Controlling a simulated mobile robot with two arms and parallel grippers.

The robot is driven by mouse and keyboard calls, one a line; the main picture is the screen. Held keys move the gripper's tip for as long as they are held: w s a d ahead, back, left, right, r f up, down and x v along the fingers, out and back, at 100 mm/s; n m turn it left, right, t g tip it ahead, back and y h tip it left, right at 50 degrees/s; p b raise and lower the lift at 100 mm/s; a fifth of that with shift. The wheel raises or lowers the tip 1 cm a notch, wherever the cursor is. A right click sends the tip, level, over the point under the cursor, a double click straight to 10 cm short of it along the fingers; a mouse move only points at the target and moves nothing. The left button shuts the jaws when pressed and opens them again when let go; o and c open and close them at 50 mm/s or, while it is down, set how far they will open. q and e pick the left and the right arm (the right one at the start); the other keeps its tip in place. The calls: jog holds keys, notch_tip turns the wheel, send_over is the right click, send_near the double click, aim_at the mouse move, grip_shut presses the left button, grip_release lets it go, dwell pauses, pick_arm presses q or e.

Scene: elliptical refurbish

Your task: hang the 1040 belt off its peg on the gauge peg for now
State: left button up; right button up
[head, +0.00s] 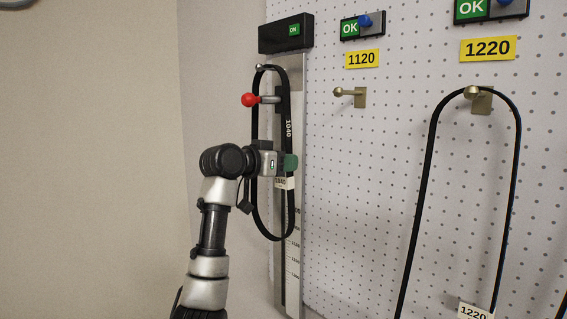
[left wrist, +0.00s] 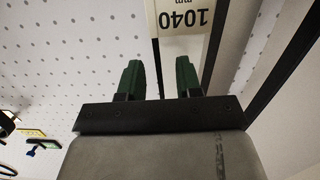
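The black 1040 belt (head: 289,128) hangs as a long narrow loop in front of the gauge (head: 291,70). Its top is over the small gauge peg (head: 260,67), and the loop hangs down around the red-knobbed piece (head: 249,100). Its white 1040 tag (head: 284,183) is on the right strand; the tag (left wrist: 181,17) also shows in the left wrist view, beyond the fingertips. My left gripper (head: 290,162) is in front of the belt, just above the tag. My right gripper is out of view.
A 1220 belt (head: 424,200) hangs from the peg (head: 478,97) further right. Pegboard between them is clear.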

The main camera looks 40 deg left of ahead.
pick_arm(q)
jog(key=s+r+b, duration=0.1)
jog(key=s+b, duration=0.3)
jog(key=s, duration=0.6)
jog(key=shift+s+a+r, duration=0.25)
jog(key=shift+s+a, duration=0.05)
jog(key=shift+a, duration=0.15)
